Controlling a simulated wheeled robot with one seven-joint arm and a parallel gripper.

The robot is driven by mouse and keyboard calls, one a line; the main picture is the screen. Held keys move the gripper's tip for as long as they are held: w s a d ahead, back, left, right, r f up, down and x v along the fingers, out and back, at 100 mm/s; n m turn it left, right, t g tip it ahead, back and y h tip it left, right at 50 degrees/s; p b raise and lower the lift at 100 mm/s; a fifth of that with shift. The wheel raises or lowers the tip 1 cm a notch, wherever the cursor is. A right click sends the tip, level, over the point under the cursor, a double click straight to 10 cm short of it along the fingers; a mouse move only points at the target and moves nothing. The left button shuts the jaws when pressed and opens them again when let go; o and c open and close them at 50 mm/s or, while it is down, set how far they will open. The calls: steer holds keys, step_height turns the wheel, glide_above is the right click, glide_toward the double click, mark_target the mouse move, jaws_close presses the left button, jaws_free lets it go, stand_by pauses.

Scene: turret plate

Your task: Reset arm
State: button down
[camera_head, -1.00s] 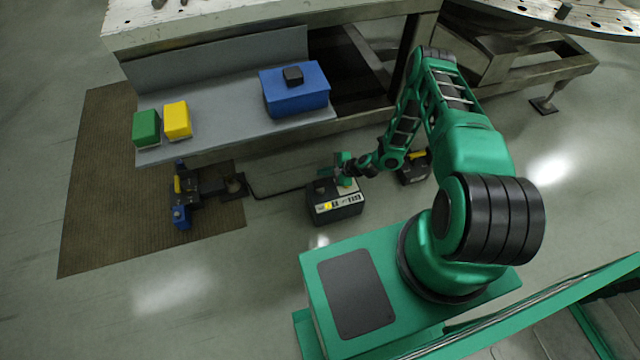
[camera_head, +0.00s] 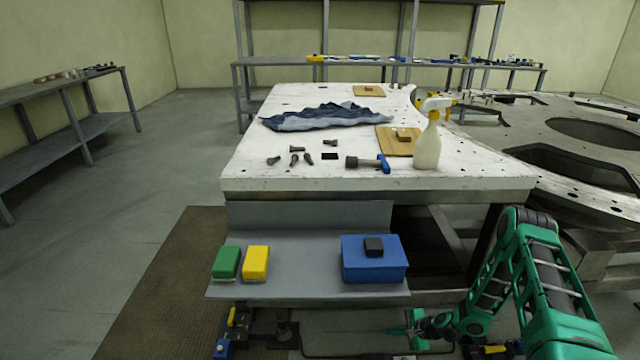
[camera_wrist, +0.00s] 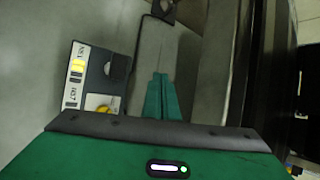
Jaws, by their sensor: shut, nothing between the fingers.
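My gripper (camera_head: 412,329) is low at the bottom of the head view, below the front shelf of the white table. Its green fingers are together and empty. In the wrist view the closed fingers (camera_wrist: 161,97) point away over the grey floor. A dark box with a white label and a yellow mark (camera_wrist: 92,78) lies just left of the fingers, apart from them. My green arm (camera_head: 545,290) reaches in from the lower right of the head view.
The white table (camera_head: 300,182) holds a spray bottle (camera_head: 427,147), a blue cloth (camera_head: 325,117) and several bolts. Its lower shelf (camera_head: 305,289) carries a blue box (camera_head: 374,262), a yellow block (camera_head: 256,262) and a green block (camera_head: 226,262).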

steer(key=d+r+n+g+h, duration=0.1)
steer(key=d+r+n, duration=0.25)
steer(key=r, duration=0.65)
steer(key=d+r+n+g+h, duration=0.15)
steer(key=d+r, duration=0.35)
steer(key=r, duration=0.6)
steer(key=s+d+r+n+h, duration=0.1)
steer(key=s+d+r, duration=0.15)
steer(key=r, duration=0.35)
steer(key=s+d+r+n+g, duration=0.1)
steer(key=s+r, duration=0.2)
steer(key=r, duration=0.2)
steer(key=s+d+r+n+h, duration=0.1)
steer(key=s+d+r, duration=0.1)
steer(key=r, duration=0.4)
steer(key=s+d+r+n+g+h, duration=0.1)
steer(key=s+d+r, duration=0.1)
steer(key=s+r, duration=1.15)
steer(key=s+a+r, duration=0.1)
steer(key=s+r, duration=0.2)
steer(key=s, duration=0.7)
steer(key=s+a+r+g, duration=0.1)
steer(key=s+r, duration=0.3)
steer(key=s, duration=0.5)
steer(key=shift+s+a+n, duration=0.3)
steer(key=shift+s, duration=0.05)
steer(key=shift+w+f, duration=0.25)
steer(key=shift+w, duration=0.4)
